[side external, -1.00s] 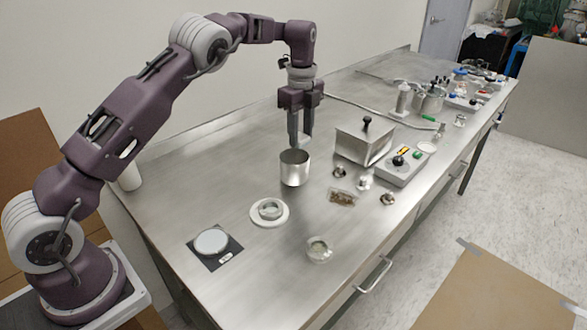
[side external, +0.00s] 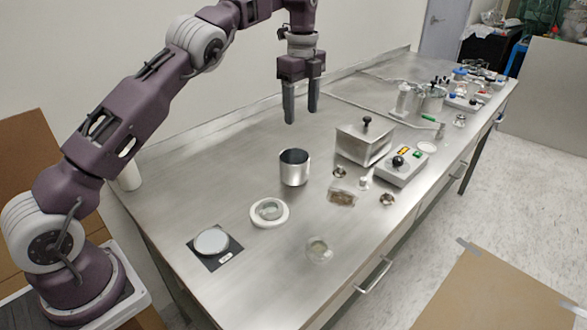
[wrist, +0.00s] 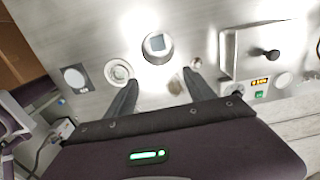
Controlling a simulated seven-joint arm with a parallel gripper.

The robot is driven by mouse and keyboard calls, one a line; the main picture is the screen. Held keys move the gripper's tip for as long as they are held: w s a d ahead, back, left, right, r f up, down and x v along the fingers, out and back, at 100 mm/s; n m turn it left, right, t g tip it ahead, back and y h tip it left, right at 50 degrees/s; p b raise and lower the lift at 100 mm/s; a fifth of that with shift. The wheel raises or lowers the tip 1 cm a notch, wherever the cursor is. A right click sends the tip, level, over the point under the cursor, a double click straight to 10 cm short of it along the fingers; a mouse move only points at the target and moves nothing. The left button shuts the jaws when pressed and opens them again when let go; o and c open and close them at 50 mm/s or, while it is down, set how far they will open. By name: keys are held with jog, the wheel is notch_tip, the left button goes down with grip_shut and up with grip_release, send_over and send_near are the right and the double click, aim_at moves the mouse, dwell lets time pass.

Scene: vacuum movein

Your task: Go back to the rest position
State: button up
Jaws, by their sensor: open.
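My gripper (side external: 301,116) hangs above the steel table (side external: 220,140), fingers pointing down. Its two fingers are apart with nothing between them. It is well above and behind a metal cup (side external: 294,168), touching nothing. The cup stands upright and open on the table. In the wrist view my gripper (wrist: 160,78) shows its spread dark fingers, and the cup (wrist: 158,48) lies beyond them, with a greyish square shape inside it that I cannot identify.
A lidded metal box (side external: 364,145) and a control box (side external: 403,165) stand right of the cup. In front lie a white ring (side external: 254,216), a pale disc (side external: 211,241) on a black square, a glass dish (side external: 319,250) and a small packet (side external: 342,197). The air around my gripper is clear.

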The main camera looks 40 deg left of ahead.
jog(key=shift+r, duration=0.1)
jog(key=s+d+r+n+t, duration=0.35)
jog(key=s+r+n, duration=0.65)
jog(key=s+r, duration=0.55)
jog(key=s+d+f+n, duration=0.1)
jog(key=s+f+n, duration=0.1)
jog(key=s, duration=0.6)
jog(key=s+d+f+n+t, duration=0.1)
jog(key=s+d+f+n, duration=0.1)
jog(key=s, duration=0.6)
jog(key=s+d+f+n+t, duration=0.1)
jog(key=s+f+n, duration=0.3)
jog(key=s, duration=0.4)
jog(key=shift+d+f, duration=0.4)
jog(key=shift+d, duration=0.3)
jog(key=shift+w, duration=0.1)
